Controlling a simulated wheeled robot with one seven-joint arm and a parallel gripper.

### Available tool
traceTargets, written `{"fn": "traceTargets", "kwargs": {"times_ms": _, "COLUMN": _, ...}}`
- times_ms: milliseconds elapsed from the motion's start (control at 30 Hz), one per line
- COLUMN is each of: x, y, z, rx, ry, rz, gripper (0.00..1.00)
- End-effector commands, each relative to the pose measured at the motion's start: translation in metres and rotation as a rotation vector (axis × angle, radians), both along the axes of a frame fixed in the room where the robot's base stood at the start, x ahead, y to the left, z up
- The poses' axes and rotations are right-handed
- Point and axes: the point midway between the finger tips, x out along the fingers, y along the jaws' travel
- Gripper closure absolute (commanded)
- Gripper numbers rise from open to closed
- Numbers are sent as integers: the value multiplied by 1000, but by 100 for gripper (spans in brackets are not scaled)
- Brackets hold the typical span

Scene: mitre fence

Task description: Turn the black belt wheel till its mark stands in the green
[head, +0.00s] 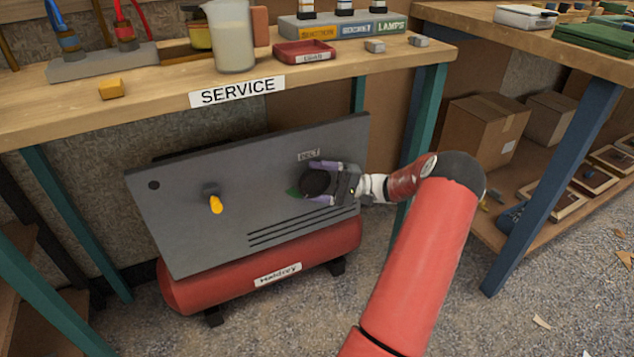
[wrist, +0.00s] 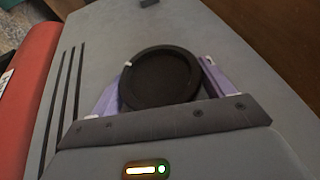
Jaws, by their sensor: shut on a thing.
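The black belt wheel (head: 315,182) is on the right part of the grey panel, below a "BELT" label (head: 308,155). My gripper (head: 312,183) reaches in from the right, its purple fingers shut on the wheel from above and below. In the wrist view the wheel (wrist: 162,80) sits between the fingers of my gripper (wrist: 160,76). A small white mark (wrist: 128,64) shows on its rim at the upper left there. A bit of green (head: 293,191) shows at the wheel's left edge in the head view; I cannot make it out in the wrist view.
Cardboard boxes (head: 480,130) stand at the right.

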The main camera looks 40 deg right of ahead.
Motion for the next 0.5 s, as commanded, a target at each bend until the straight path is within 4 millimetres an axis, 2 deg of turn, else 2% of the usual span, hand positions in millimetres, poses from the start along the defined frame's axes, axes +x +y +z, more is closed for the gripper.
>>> {"fn": "traceTargets", "kwargs": {"times_ms": 300, "x": -1, "y": 0, "z": -1, "rx": 2, "ry": 3, "rz": 1, "gripper": 43}}
{"fn": "traceTargets", "kwargs": {"times_ms": 333, "x": -1, "y": 0, "z": -1, "rx": 2, "ry": 3, "rz": 2, "gripper": 17}}
{"fn": "traceTargets", "kwargs": {"times_ms": 467, "x": -1, "y": 0, "z": -1, "rx": 2, "ry": 2, "rz": 1, "gripper": 0}}
{"fn": "traceTargets", "kwargs": {"times_ms": 500, "x": 0, "y": 0, "z": -1, "rx": 2, "ry": 2, "rz": 1, "gripper": 0}}
